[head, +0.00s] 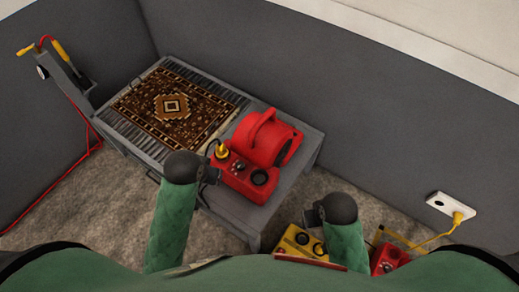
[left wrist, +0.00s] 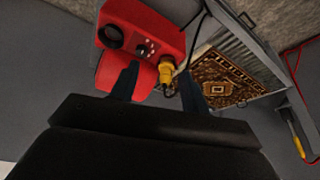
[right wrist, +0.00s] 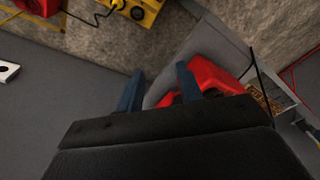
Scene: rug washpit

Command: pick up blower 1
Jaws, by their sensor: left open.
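A red blower (head: 262,145) with a handle on top sits on the near end of the grey bench (head: 228,207). Its front panel has dark round knobs, and a yellow plug (head: 221,151) with a black cable is at its left side. My left gripper (head: 211,176) is at the blower's front left corner. In the left wrist view its fingers (left wrist: 157,82) are apart, with the red blower (left wrist: 143,35) and yellow plug (left wrist: 166,72) beyond them. I cannot tell whether they touch. My right gripper (head: 311,214) is open and empty, right of the bench; the blower also shows in the right wrist view (right wrist: 213,76).
A patterned rug (head: 172,106) lies on the slatted part of the bench. A yellow box (head: 297,240) and another red unit (head: 388,259) are on the floor at lower right. A wall socket (head: 450,206) has a yellow cable. A red hose (head: 70,165) hangs at left.

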